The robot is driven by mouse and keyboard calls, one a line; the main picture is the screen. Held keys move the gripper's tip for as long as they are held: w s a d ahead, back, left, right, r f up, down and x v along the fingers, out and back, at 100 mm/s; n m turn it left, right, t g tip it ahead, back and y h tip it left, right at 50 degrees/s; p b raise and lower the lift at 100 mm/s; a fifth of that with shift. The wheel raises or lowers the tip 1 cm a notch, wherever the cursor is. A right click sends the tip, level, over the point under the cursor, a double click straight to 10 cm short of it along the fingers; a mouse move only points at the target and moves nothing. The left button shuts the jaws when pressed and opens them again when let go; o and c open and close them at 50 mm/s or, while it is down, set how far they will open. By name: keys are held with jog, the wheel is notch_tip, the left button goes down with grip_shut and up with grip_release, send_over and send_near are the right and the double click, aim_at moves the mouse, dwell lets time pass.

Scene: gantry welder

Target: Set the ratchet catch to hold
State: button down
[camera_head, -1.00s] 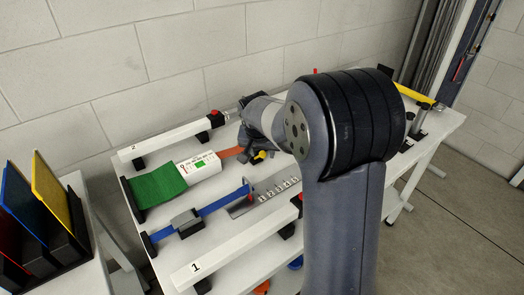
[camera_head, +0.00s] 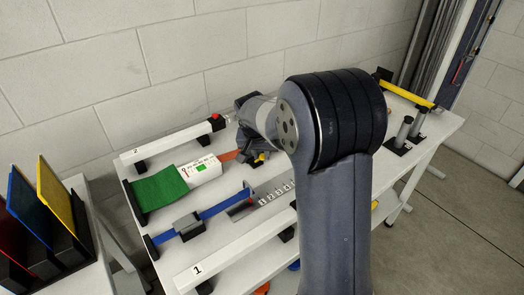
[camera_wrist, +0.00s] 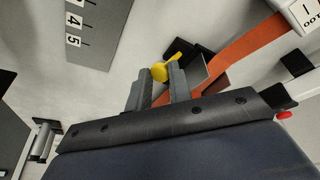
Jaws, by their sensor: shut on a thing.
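A small yellow catch (camera_wrist: 161,71) shows between the fingertips of my gripper (camera_wrist: 163,84) in the wrist view. The gripper is shut on it. A dark ratchet body (camera_wrist: 188,52) sits just beyond the fingers, and an orange strap (camera_wrist: 240,45) runs from it to the upper right. In the head view, my gripper (camera_head: 254,156) is low over the table at the end of the orange strap (camera_head: 229,156), with a bit of yellow (camera_head: 261,157) at its tips. The catch's exact setting is hard to tell, since the fingers cover part of it.
A white box (camera_head: 206,170) joins the orange strap to a green strap (camera_head: 160,187). A blue strap (camera_head: 225,205) and a numbered scale (camera_head: 275,193) lie in front. White rails (camera_head: 235,250) cross the table. Dark posts (camera_head: 404,130) stand at the right.

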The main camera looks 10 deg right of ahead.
jog(key=g+p, duration=0.1)
jog(key=p, duration=0.1)
jog(key=w+r+p, duration=0.1)
jog(key=p, duration=0.1)
jog(key=shift+w+a+r+g+h, duration=0.15)
jog(key=shift+a+r+g+h, duration=0.1)
jog(key=shift+g+h, duration=0.15)
jog(key=p, duration=0.1)
jog(key=w+g+p, duration=0.1)
jog(key=p, duration=0.1)
jog(key=shift+a+n+h, duration=0.2)
jog(key=shift+n+h, duration=0.1)
jog(key=w+g+p, duration=0.1)
jog(key=p, duration=0.1)
jog(key=w+a+g+h+p, duration=0.1)
jog(key=g+p, duration=0.1)
jog(key=p, duration=0.1)
jog(key=shift+w+f+g, duration=0.15)
jog(key=shift+f+g, duration=0.05)
jog(key=shift+g, duration=0.1)
jog(key=c, duration=1.3)
grip_release()
jog(key=shift+f, duration=0.1)
